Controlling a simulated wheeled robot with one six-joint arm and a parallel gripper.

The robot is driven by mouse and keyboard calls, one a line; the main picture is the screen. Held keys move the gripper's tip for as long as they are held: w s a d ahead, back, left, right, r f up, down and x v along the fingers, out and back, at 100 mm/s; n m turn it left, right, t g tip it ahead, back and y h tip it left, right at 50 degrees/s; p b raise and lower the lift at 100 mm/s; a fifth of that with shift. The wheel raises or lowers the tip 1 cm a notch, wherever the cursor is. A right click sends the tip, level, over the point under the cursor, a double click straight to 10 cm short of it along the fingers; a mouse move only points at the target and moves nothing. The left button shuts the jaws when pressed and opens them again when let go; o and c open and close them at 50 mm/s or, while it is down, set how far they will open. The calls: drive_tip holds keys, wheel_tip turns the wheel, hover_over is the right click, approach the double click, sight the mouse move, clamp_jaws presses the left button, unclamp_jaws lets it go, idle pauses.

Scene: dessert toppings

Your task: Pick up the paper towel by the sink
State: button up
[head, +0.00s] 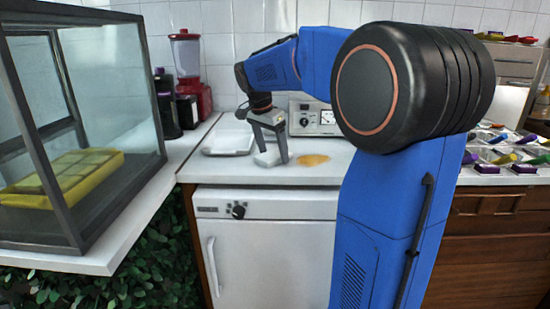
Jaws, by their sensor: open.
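My gripper (272,157) points down over the white counter, below the end of my blue arm, with its jaws open. A small white item (264,160), perhaps the paper towel, lies on the counter at the fingertips. It is partly hidden by the fingers, and I cannot tell whether they touch it. No sink can be clearly made out.
An orange-brown spill (304,160) lies right of the gripper. A white tray (230,143) is to its left, a metal appliance (312,118) behind. A red blender (188,72) and glass case (105,95) stand left. Topping containers (508,150) crowd the right counter.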

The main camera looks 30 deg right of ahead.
sight(272, 155)
drive_tip(key=c, duration=1.2)
drive_tip(key=shift+r, duration=0.1)
wheel_tip(272, 155, up, 10)
